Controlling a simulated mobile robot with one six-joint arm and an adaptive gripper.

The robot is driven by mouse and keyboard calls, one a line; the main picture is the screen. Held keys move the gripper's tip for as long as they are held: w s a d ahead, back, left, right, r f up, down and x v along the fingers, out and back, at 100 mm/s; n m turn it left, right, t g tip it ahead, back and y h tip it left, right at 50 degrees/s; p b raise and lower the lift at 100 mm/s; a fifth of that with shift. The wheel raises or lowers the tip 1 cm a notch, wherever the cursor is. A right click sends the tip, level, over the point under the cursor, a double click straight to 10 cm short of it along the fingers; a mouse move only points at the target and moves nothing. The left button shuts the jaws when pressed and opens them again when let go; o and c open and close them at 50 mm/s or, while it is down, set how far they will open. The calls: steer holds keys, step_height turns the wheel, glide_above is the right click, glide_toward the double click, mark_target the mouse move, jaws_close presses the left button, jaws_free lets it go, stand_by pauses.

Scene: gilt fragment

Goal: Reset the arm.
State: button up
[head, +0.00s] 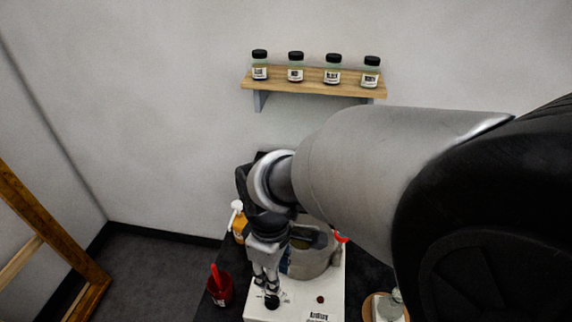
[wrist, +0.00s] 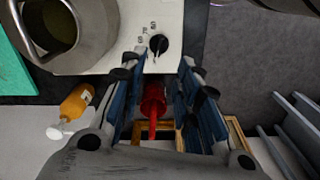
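My gripper (head: 265,285) points down over the front of a white appliance (head: 255,311), close to a black dial. In the wrist view my gripper (wrist: 163,82) has its two fingers spread apart with nothing between the tips. My arm reaches in from the right in the head view and hides part of the table.
A grey metal pot (head: 312,262) stands on the appliance, close behind my gripper. A red cup (head: 220,292) and an orange pump bottle (head: 239,228) stand to the left. A wall shelf (head: 310,86) holds several jars. A wooden frame (head: 40,225) leans left.

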steer(key=s+d+r+m+t, duration=0.2)
steer(key=s+d+r+m, duration=0.2)
steer(key=d, duration=0.5)
steer(key=s+d+r+m+t, duration=0.2)
steer(key=s+d+r+m, duration=0.3)
steer(key=d+r+m, duration=0.3)
steer(key=shift+s+d+m+t, duration=0.15)
steer(key=shift+d+m+t, duration=0.15)
steer(key=shift+d+m, duration=0.9)
